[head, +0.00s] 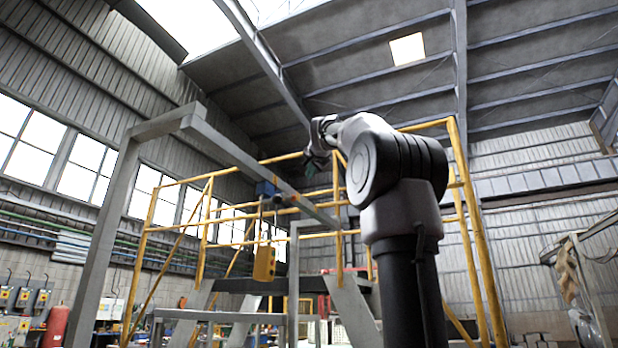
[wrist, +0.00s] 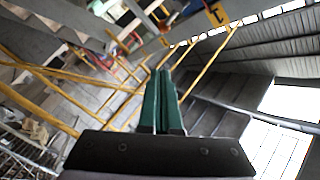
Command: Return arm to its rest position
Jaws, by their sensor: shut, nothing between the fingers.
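My arm rises in the right half of the head view, with a black lower column and a grey, rounded upper joint. My gripper (head: 318,160) is at its far end, raised in the air, small and partly hidden by the wrist. In the wrist view my gripper (wrist: 160,85) shows two green fingers pressed together, with nothing between them. It touches nothing that I can see.
A grey gantry frame (head: 190,122) stands left of my arm, with a blue hoist (head: 265,188) and a yellow hanging block (head: 264,263). Yellow railings (head: 466,220) stand behind the arm. A red cylinder (head: 56,325) is at lower left. The air above is open.

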